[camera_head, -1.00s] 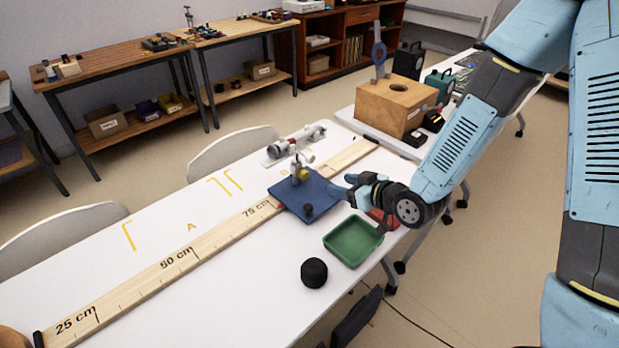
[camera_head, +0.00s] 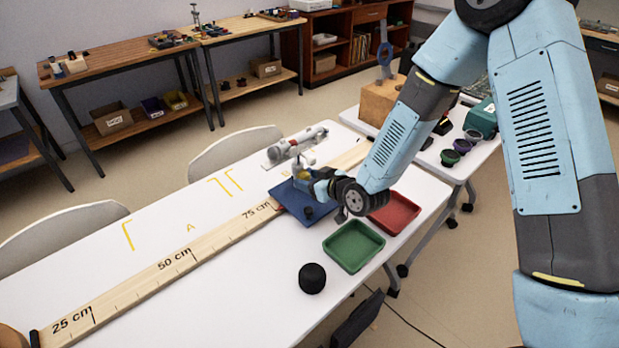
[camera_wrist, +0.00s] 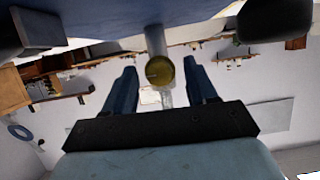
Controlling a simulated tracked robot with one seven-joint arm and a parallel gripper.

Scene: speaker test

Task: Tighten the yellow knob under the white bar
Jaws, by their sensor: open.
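The yellow knob (camera_wrist: 159,71) shows end-on in the wrist view, at the end of a short grey stem (camera_wrist: 155,40). My gripper (camera_wrist: 160,66) is open, with one dark blue finger on each side of the knob and a visible gap to both. I cannot tell how deep the knob sits between the fingertips. In the head view my gripper (camera_head: 316,181) is at the small white fixture (camera_head: 300,164) on the blue plate (camera_head: 292,203). The gripper hides most of that fixture, and I cannot make out the white bar's shape or the knob there.
A black peg (camera_head: 308,213) stands on the plate near my gripper. A green tray (camera_head: 353,247), a red tray (camera_head: 397,214) and a black round object (camera_head: 312,278) lie in front. A grey-white cylindrical device (camera_head: 297,143) is behind. The table's left part is mostly clear beside the long ruler (camera_head: 140,277).

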